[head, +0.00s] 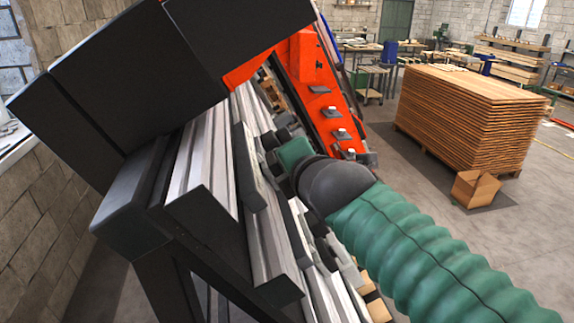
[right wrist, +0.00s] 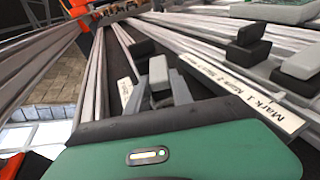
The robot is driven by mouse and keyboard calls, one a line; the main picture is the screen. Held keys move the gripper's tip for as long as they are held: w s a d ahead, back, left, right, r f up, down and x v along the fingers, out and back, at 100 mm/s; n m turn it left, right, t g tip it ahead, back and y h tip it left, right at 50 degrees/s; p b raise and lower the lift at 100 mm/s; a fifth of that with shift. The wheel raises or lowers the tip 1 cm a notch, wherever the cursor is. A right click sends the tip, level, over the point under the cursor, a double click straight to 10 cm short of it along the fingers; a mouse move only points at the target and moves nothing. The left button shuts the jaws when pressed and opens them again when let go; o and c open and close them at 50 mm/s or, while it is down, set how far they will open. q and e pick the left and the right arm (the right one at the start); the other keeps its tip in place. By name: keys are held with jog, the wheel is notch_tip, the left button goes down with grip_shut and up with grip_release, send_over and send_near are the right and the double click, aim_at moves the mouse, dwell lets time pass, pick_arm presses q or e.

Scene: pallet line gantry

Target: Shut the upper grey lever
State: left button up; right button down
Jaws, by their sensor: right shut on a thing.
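My right gripper (head: 274,143) reaches in from the right on its green ribbed arm, against the grey rails of the gantry (head: 205,160). In the right wrist view its green body fills the bottom, and its fingers (right wrist: 160,85) are shut on a small light-grey piece (right wrist: 158,69), apparently a grey lever. I cannot tell whether it is the upper one, because the gripper hides much of it. My left gripper is in neither view.
Large black housings (head: 215,40) hang over the rails at the upper left. An orange frame (head: 320,95) stands just behind. A stack of wooden boards (head: 470,110) and a small carton (head: 475,188) stand on the floor at right, with open floor around them.

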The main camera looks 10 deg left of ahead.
jog(key=shift+d+f+h+p, duration=0.2)
jog(key=shift+f+h+p, duration=0.1)
jog(key=shift+f, duration=0.3)
jog(key=shift+a+r+m+g+h+p, duration=0.1)
jog(key=shift+r+m+g+h+p, duration=0.35)
jog(key=shift+p, duration=0.6)
jog(key=shift+f+g, duration=0.25)
jog(key=shift+g, duration=0.2)
jog(key=shift+f+h, duration=0.15)
jog(key=shift+h, duration=0.1)
jog(key=c, duration=1.4)
grip_release()
jog(key=shift+o, duration=1.3)
jog(key=shift+w, duration=0.1)
jog(key=shift+w+d, duration=0.15)
jog(key=shift+d, duration=0.1)
